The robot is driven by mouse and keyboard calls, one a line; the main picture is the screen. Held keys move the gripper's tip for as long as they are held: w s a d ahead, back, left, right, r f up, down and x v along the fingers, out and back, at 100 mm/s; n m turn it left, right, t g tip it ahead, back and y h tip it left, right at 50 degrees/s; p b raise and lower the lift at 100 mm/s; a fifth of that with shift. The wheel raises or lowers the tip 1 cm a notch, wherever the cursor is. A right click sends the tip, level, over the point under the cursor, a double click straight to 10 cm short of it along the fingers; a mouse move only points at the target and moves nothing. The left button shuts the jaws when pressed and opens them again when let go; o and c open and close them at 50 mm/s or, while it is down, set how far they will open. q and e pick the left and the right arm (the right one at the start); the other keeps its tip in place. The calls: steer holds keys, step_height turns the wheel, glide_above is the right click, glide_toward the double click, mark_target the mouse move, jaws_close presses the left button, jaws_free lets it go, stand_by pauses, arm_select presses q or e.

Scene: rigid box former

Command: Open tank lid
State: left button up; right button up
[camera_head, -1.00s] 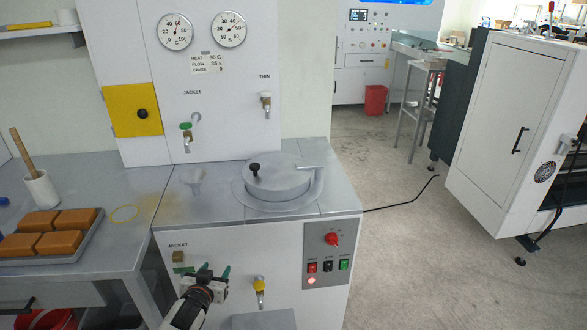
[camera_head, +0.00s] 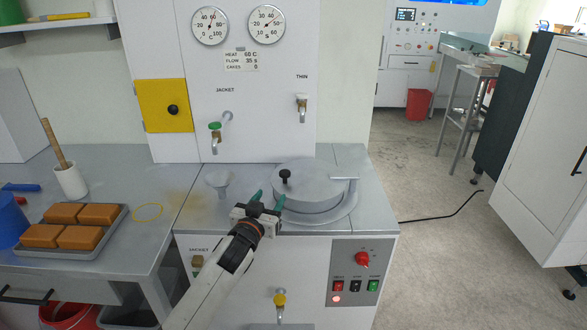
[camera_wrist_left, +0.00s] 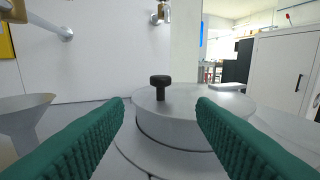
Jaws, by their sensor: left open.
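The round grey tank lid (camera_head: 315,184) sits flat and closed on the tank in the machine's top. Its black knob (camera_head: 285,176) stands upright near the lid's left edge. My left gripper (camera_head: 268,196) is open and empty, just in front of and left of the lid. In the left wrist view, the knob (camera_wrist_left: 160,86) stands on the lid (camera_wrist_left: 180,118) ahead, between the two green fingers and apart from them. A hinge bracket (camera_head: 343,179) is at the lid's right side. My right gripper does not show.
A metal funnel (camera_head: 219,183) stands left of the lid. A jacket tap (camera_head: 215,132) and a thin tap (camera_head: 302,105) hang on the panel behind. A control panel (camera_head: 354,274) is on the front face. A tray (camera_head: 113,228) of brown blocks lies on the left bench.

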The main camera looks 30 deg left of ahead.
mark_target(283, 177)
arm_select(q)
steer(key=x, duration=0.5)
steer(key=shift+w+a+r, duration=0.1)
steer(key=shift+w+r, duration=0.25)
steer(key=shift+r, duration=0.05)
steer(key=x, duration=0.5)
steer(key=shift+w+a+f, duration=0.1)
steer(key=shift+w+f, duration=0.1)
steer(key=shift+w, duration=0.1)
steer(key=shift+w+a, duration=0.1)
steer(key=shift+w, duration=0.35)
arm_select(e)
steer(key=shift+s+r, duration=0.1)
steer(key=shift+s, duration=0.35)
arm_select(q)
jaws_close()
